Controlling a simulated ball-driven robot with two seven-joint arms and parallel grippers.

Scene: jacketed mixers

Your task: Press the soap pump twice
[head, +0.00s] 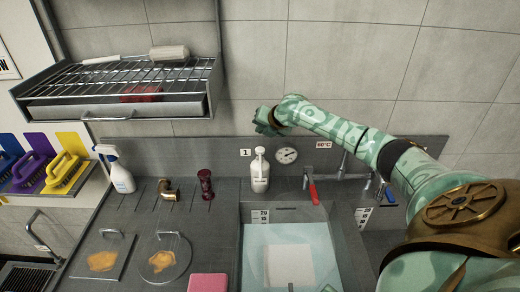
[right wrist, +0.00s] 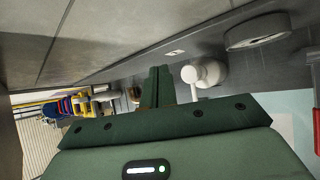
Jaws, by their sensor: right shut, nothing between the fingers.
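The soap pump (head: 260,174) is a white bottle with a pump head. It stands upright at the back of the counter, behind the sink's left corner. My right gripper (head: 265,121) is shut and empty, and in the head view it appears above the pump head, apart from it. In the right wrist view the closed green fingers (right wrist: 159,84) point ahead, and the white pump (right wrist: 207,74) shows just to their right, with a visible gap. My left gripper is not in view.
A round dial (head: 286,156) is on the back panel right of the pump. A dark red object (head: 205,184) and a spray bottle (head: 120,174) stand left. A wire rack (head: 140,75) hangs upper left.

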